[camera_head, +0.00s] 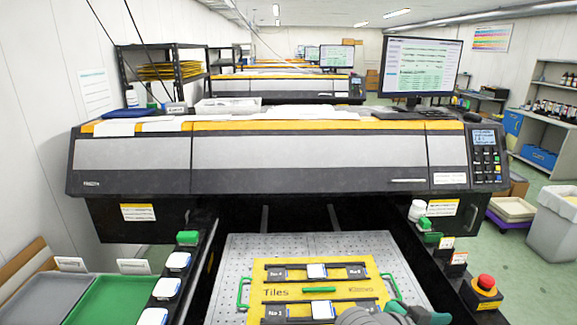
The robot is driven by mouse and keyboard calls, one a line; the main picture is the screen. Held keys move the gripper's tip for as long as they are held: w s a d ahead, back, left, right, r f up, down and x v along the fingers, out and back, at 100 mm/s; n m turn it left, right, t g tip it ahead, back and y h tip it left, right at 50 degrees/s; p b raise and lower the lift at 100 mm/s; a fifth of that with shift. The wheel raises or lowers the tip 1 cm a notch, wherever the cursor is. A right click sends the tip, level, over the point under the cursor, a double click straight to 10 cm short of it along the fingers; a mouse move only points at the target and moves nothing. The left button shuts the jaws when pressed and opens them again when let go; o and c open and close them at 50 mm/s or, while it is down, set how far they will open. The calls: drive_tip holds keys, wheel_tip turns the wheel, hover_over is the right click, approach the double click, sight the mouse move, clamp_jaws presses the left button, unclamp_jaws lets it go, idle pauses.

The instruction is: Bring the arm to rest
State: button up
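Part of my arm (362,317) shows at the bottom edge of the head view, right of centre, as a dark grey rounded piece. My gripper (410,312) seems to be the dark and teal parts beside it, partly cut off by the frame edge. It appears over the lower right corner of the yellow tile board (270,291). The fingertips are not clear, so I cannot tell whether it is open, shut or holding anything.
The board lies on a perforated metal plate (245,250) before a wide printer (300,155). Grey (45,300) and green (108,303) trays stand left. A red emergency button (486,283) and small bottles stand right.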

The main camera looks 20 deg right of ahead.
drive_tip(key=w+a+f+n+t, duration=0.6)
drive_tip(key=a+n+t, duration=0.3)
drive_tip(key=n+t, duration=0.15)
drive_tip(key=s+a+f+n+t+y, duration=0.35)
drive_tip(key=a+f+n+y, duration=0.2)
drive_tip(key=a+f, duration=0.5)
drive_tip(key=s+a+f+n+t+y, duration=0.1)
drive_tip(key=s+a+f+y, duration=0.2)
drive_tip(key=a, duration=0.4)
drive_tip(key=s+a+f+n+y, duration=0.1)
drive_tip(key=s+a+y, duration=0.2)
drive_tip(key=s+a, duration=0.4)
drive_tip(key=s+a+r+m+y, duration=0.1)
drive_tip(key=s+a+m+y, duration=0.1)
drive_tip(key=s+a, duration=0.9)
drive_tip(key=shift+s+a+r+m, duration=0.2)
drive_tip(key=shift+s+m, duration=0.2)
drive_tip(key=shift+s, duration=0.45)
